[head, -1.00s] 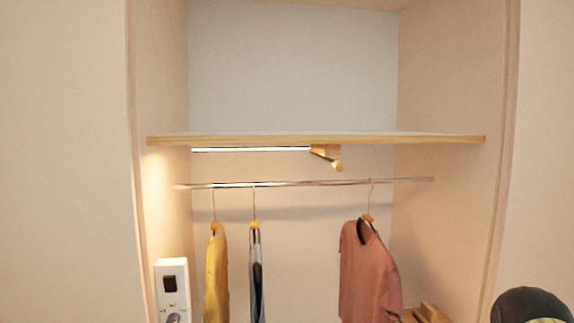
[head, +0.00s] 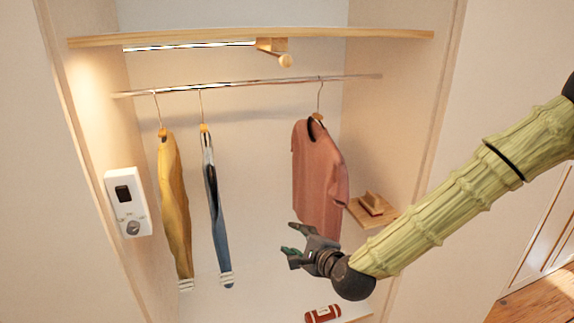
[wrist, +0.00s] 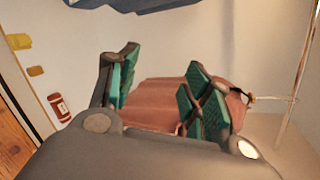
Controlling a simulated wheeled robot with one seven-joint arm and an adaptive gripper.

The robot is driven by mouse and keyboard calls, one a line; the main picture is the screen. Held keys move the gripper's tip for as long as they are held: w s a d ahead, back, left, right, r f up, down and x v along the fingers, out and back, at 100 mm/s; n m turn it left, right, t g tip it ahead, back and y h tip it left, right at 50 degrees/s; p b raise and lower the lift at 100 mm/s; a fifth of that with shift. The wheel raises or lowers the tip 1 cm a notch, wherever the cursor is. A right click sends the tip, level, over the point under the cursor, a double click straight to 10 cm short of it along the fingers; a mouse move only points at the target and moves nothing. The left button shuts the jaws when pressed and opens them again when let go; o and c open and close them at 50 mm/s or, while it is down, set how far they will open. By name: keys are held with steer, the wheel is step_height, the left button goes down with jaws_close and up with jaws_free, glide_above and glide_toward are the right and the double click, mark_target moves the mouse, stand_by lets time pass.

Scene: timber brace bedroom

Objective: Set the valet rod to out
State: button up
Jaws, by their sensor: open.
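The valet rod (head: 286,61) is a short wooden rod with a round end. It sits in a wooden block under the front of the shelf, right of a lit strip, with its end pointing toward me and down. I cannot tell how far it is pulled out. My gripper (head: 293,243) is open and empty, well below the rod, in front of the lower part of the pink shirt (head: 318,170). In the wrist view my open gripper (wrist: 158,88) has green finger pads, and the pink shirt (wrist: 160,100) shows behind them. The rod does not show there.
A metal hanging rail (head: 240,84) runs below the shelf (head: 250,36). A yellow garment (head: 173,205) and a blue one (head: 216,215) hang at left. A switch panel (head: 127,203) is on the left wall. A red bottle-like thing (head: 322,314) lies low down.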

steer(key=w+r+m+t+y, duration=0.1)
steer(key=w+r+m+t, duration=0.25)
steer(key=r, duration=1.35)
steer(key=m+t+y, duration=0.1)
steer(key=m+t, duration=0.4)
steer(key=m, duration=0.2)
glide_toward(288, 61)
steer(key=shift+n+g, duration=0.25)
steer(key=p+x, duration=0.1)
steer(key=x, duration=0.2)
steer(key=p+x, duration=0.2)
steer(key=x, duration=0.1)
steer(key=p+x, duration=0.2)
steer(key=shift+w+a+r, duration=0.1)
steer(key=shift+w+r, duration=0.15)
steer(key=shift+r, duration=0.2)
steer(key=shift+w+a+r+p, duration=0.15)
steer(key=shift+w+a+p, duration=0.2)
steer(key=shift+w, duration=0.3)
steer(key=shift+d, duration=0.1)
jaws_close()
